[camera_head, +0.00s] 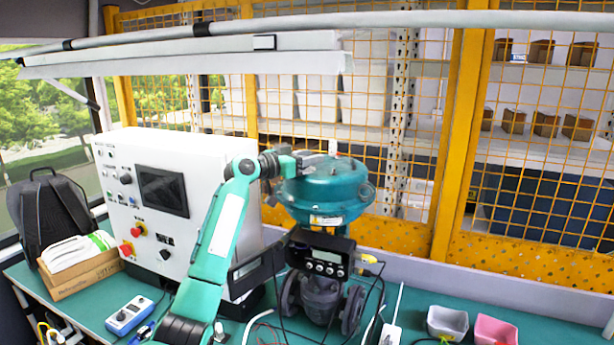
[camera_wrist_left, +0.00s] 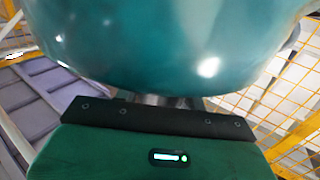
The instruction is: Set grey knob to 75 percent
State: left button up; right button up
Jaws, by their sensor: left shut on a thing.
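My left gripper (camera_head: 318,158) is at the top of the teal valve actuator (camera_head: 328,193) in the head view. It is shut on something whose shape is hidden. In the left wrist view the rounded teal body of the actuator (camera_wrist_left: 180,45) fills the upper part, close in front of the gripper; the fingertips (camera_wrist_left: 165,101) are mostly hidden behind the black edge of the hand. I cannot pick out a grey knob for sure in either view. A black positioner with a small display (camera_head: 321,258) sits below the actuator. My right gripper is not in view.
A white control cabinet (camera_head: 215,165) with a screen, dark knob and red buttons stands left. A blue handheld box (camera_head: 130,314) lies on the green bench (camera_head: 80,295). Cables surround the positioner. Grey (camera_head: 447,322) and pink (camera_head: 494,330) bins stand right. Yellow mesh (camera_head: 530,205) is behind.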

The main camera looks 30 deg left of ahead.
pick_arm(q)
jog(key=shift+s+d+f+m+g+h+b, duration=0.1)
jog(key=shift+m+g+h+b, duration=0.8)
jog(key=shift+h+b, duration=0.45)
jog(key=shift+m+h+b, duration=0.35)
jog(key=shift+m, duration=0.05)
jog(key=shift+g, duration=0.3)
jog(key=shift+r, duration=0.2)
jog(key=o, duration=1)
jog(key=shift+c, duration=0.2)
jog(key=shift+s+f, duration=0.1)
